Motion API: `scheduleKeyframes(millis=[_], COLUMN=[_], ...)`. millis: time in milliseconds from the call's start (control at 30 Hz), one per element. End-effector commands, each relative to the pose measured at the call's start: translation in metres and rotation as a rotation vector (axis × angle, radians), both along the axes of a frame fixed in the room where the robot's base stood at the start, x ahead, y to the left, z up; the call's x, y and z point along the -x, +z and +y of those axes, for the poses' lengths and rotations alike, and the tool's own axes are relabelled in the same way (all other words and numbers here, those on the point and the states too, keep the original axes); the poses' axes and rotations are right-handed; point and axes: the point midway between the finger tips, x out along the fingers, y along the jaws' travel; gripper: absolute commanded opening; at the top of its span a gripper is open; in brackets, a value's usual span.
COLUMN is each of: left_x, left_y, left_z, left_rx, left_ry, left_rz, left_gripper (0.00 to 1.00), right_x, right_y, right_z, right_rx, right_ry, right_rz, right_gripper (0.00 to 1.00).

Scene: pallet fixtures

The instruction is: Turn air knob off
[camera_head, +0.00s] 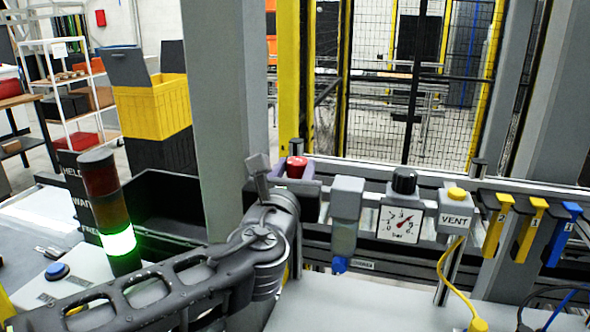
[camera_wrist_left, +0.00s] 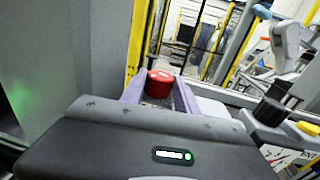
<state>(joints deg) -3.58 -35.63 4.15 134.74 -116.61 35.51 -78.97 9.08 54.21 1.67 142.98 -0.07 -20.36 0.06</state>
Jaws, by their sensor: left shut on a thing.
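The red knob (camera_head: 297,167) stands at the left end of the air unit row, near the grey post. It also shows in the wrist view (camera_wrist_left: 160,83), between the two purple fingers of my left gripper. My left gripper (camera_head: 296,180) reaches it from the left and is shut on it, one finger on each side. The knob's base is hidden by the fingers and wrist. To the right stand a pressure gauge (camera_head: 401,222) with a black knob (camera_head: 404,181) on top and a grey VENT block (camera_head: 455,221) with a yellow button. My right gripper is not in view.
A thick grey post (camera_head: 223,100) rises close behind my left forearm. A signal tower (camera_head: 110,208) with a lit green segment stands at left. Yellow and blue tagged fittings (camera_head: 530,230) hang at right. A yellow cable (camera_head: 455,280) runs below the VENT block.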

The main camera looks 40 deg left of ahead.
Motion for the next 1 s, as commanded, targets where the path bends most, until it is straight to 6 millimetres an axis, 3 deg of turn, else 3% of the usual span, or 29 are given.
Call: scheduleKeyframes(millis=[233, 567, 600, 867, 1000], left_x=[0.001, 0.001, 0.001, 0.001, 0.001], left_y=[-0.002, 0.000, 0.000, 0.000, 0.000], left_z=[0.004, 0.003, 0.003, 0.003, 0.003], left_rx=[0.003, 0.000, 0.000, 0.000, 0.000], left_ry=[-0.096, -0.129, -0.129, -0.129, -0.128], left_rz=[-0.001, 0.000, 0.000, 0.000, 0.000], left_gripper=[0.00, 0.00, 0.38, 0.59, 0.59], right_x=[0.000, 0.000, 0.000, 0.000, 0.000], right_y=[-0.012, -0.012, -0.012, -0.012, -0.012], right_z=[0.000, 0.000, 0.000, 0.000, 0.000], right_rx=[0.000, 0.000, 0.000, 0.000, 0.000], right_ry=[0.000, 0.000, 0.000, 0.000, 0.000], right_rz=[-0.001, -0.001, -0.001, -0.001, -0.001], right_gripper=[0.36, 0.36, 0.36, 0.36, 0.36])
